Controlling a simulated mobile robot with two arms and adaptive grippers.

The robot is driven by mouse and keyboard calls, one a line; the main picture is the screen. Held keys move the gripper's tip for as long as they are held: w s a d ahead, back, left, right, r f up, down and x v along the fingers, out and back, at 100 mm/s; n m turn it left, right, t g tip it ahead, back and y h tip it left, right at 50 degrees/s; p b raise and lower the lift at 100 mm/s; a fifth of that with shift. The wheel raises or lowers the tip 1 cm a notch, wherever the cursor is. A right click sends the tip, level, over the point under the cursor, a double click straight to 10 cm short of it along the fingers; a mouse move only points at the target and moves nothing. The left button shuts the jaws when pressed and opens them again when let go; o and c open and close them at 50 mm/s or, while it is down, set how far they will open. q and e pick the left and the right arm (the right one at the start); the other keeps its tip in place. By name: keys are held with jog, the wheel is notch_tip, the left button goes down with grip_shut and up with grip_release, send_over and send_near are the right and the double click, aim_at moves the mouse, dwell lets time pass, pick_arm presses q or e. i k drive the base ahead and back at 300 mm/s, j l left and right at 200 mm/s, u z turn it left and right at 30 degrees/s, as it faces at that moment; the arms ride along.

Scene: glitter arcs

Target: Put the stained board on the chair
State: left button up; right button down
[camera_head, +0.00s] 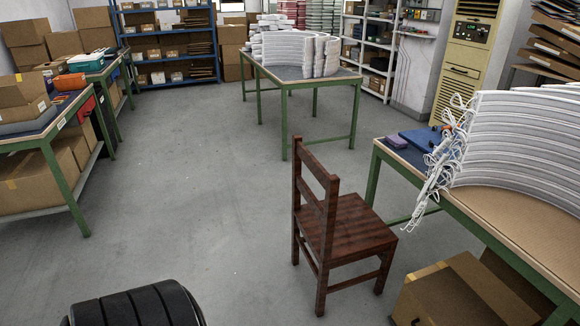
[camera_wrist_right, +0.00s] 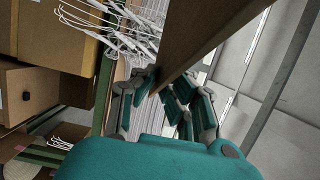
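The chair (camera_head: 340,225) is dark reddish-brown wood and stands upright on the floor right of centre in the head view. Its backrest is on the left side and its seat (camera_head: 354,228) is bare. A brown wooden board (camera_wrist_right: 205,38), which looks like the stained board, shows in the right wrist view, running from between the fingers to the top edge. My right gripper (camera_wrist_right: 165,92) has its teal fingers closed on both sides of the board's near end. The board's far end is cut off. Neither gripper shows in the head view.
A green-legged table (camera_head: 530,235) with white curved panels (camera_head: 525,135), tangled cords and a blue item (camera_head: 420,138) stands right of the chair. A cardboard box (camera_head: 465,295) is beneath it. Another table (camera_head: 300,78) is behind. Grey floor (camera_head: 190,200) left of the chair is clear.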

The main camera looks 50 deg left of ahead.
aim_at(368, 234)
jog(key=i+u, duration=0.25)
jog(key=u, duration=0.25)
jog(key=i+u, duration=0.3)
jog(key=u, duration=0.2)
jog(key=i+l+u, duration=0.2)
jog(key=u, duration=0.3)
jog(key=i, duration=0.05)
